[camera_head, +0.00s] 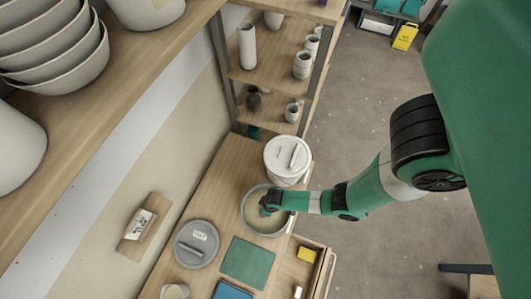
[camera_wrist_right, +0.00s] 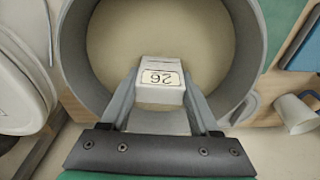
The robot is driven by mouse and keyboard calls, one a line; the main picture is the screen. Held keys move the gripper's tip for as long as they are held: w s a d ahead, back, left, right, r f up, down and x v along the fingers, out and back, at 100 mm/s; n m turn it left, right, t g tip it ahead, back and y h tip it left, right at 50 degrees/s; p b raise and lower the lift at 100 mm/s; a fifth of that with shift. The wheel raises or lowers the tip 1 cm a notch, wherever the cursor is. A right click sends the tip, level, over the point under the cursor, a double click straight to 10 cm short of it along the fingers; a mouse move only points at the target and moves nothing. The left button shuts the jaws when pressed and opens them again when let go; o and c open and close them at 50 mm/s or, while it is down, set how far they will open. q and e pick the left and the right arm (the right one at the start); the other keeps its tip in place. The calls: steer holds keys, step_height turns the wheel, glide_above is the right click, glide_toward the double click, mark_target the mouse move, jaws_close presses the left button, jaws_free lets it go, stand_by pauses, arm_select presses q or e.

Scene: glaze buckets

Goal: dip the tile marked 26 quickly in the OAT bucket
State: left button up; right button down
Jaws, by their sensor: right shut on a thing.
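The white tile marked 26 (camera_wrist_right: 160,78) is between the fingers of my right gripper (camera_wrist_right: 160,100), its number upside down in the right wrist view. My right gripper (camera_head: 267,207) is shut on it and sits over the open grey bucket (camera_head: 246,222) of beige glaze. The bucket's grey wall shows around the tile in the right wrist view (camera_wrist_right: 247,45). I cannot tell whether the tile's far end touches the glaze. A grey lid (camera_head: 185,247) lies left of the bucket, with a label that seems to read OAT. My left gripper is not in view.
A closed white bucket (camera_head: 282,165) stands just behind the open one. A green mat (camera_head: 247,262), a blue item (camera_head: 232,291) and a white cup (camera_head: 174,292) are in front. Shelves with pots stand behind.

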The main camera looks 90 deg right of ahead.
steer(key=shift+f+b, duration=0.85)
steer(key=shift+f, duration=0.55)
steer(key=shift+f, duration=0.25)
step_height(320, 180, up, 6)
steer(key=p, duration=0.6)
steer(key=shift+r, duration=0.25)
steer(key=shift+f, duration=0.1)
stand_by(0.8)
step_height(320, 180, up, 8)
steer(key=p, duration=0.6)
steer(key=shift+f+p, duration=0.15)
steer(key=shift+p, duration=0.2)
